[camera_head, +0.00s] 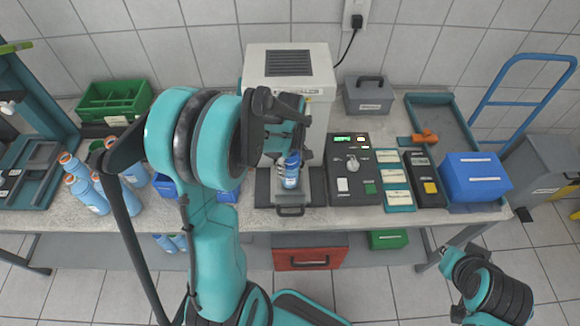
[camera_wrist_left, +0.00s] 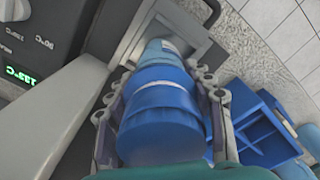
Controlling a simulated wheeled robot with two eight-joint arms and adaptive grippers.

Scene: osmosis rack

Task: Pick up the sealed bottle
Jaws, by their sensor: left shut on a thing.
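A blue bottle (camera_head: 291,178) with a pale label is upright at the front of the white machine (camera_head: 317,85), over its dark tray with a handle (camera_head: 290,211). My left gripper (camera_head: 289,152) reaches down to it from above and is shut on its upper part. In the left wrist view, the fingers lie on both sides of the blue bottle (camera_wrist_left: 160,112), whose far end points at the grey tray. I cannot tell whether the bottle touches the tray. My right arm shows at the lower right; its gripper (camera_head: 458,285) is too unclear to read.
Several blue bottles with orange caps (camera_head: 88,188) stand at left, beside a green crate (camera_head: 114,101). A control box (camera_head: 352,183) with a green display stands close right of the tray. A blue box (camera_head: 475,178) and blue cart handle (camera_head: 520,80) are at right.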

